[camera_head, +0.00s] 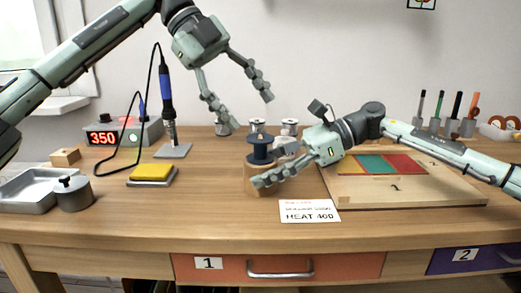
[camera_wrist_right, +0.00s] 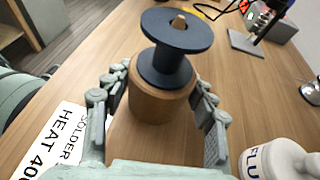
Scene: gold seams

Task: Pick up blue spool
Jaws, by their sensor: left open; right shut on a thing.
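The dark blue spool (camera_head: 260,150) stands upright on a round wooden stand (camera_head: 252,180) near the middle of the table. In the right wrist view the spool (camera_wrist_right: 166,68) has a wooden peg tip through its top, and the stand (camera_wrist_right: 160,106) is below it. My right gripper (camera_wrist_right: 160,92) is low, with its fingers on both sides of the wooden stand, below the spool's flanges. It is shut on the stand; in the head view a finger hides part of it. My left gripper (camera_head: 241,106) is open and empty, above and left of the spool.
A white flux bottle (camera_wrist_right: 283,160) is close beside the right gripper. Silver spools (camera_head: 289,128) stand behind. A wooden board (camera_head: 400,192) with coloured panels is at right, and a heat card (camera_head: 309,212) lies in front. The soldering station (camera_head: 112,135) and iron are at left.

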